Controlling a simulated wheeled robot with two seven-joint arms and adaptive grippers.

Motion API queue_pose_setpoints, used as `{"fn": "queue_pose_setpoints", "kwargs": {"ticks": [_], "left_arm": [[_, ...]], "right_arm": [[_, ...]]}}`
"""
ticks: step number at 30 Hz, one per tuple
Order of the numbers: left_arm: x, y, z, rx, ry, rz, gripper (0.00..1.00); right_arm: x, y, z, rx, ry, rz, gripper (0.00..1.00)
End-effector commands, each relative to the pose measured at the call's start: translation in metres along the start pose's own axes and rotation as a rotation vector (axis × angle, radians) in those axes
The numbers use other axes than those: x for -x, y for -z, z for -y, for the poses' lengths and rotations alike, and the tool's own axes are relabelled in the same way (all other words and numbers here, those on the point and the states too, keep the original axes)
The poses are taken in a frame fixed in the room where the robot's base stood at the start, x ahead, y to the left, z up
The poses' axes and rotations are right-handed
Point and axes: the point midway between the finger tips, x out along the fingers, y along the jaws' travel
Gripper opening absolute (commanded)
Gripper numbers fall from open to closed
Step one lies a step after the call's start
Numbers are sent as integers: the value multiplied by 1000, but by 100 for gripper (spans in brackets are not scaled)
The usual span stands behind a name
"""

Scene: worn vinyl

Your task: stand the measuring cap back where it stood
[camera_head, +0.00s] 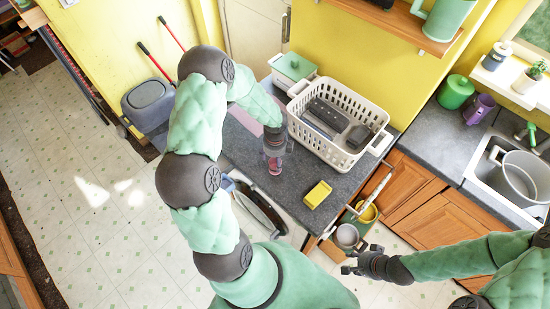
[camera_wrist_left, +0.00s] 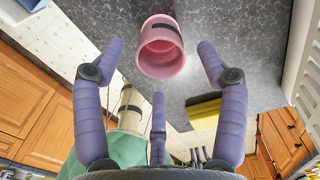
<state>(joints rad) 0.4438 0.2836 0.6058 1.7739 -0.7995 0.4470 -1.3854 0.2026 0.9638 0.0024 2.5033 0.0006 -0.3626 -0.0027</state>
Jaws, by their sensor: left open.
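The measuring cap is a pink cup with a dark band. In the left wrist view the cap (camera_wrist_left: 162,65) has its open mouth toward the camera, with the grey speckled counter behind it. My left gripper (camera_wrist_left: 160,62) is open, with its fingers spread around the cap and a visible gap to them. In the head view the cap (camera_head: 275,168) shows just below my left gripper (camera_head: 274,152), over the counter's front part. My right gripper (camera_head: 350,262) is low at the right, away from the cap; its finger opening is unclear.
A white basket (camera_head: 365,108) with dark items stands behind and right of the cap. A green-lidded box (camera_head: 294,67) is at the back. A yellow block (camera_head: 317,195) lies at the counter's front right. The counter (camera_head: 290,205) is bare between cap and block.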

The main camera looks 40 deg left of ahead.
Motion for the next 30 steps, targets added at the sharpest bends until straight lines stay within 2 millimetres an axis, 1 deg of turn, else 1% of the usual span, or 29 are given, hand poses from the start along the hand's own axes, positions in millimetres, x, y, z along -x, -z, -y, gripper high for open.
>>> {"fn": "queue_pose_setpoints", "kwargs": {"ticks": [3, 30], "left_arm": [[6, 0, 0, 0, 0, 0, 73], [35, 0, 0, 0, 0, 0, 73]], "right_arm": [[5, 0, 2, 0, 0, 0, 40], [28, -1, 10, 0, 0, 0, 40]]}}
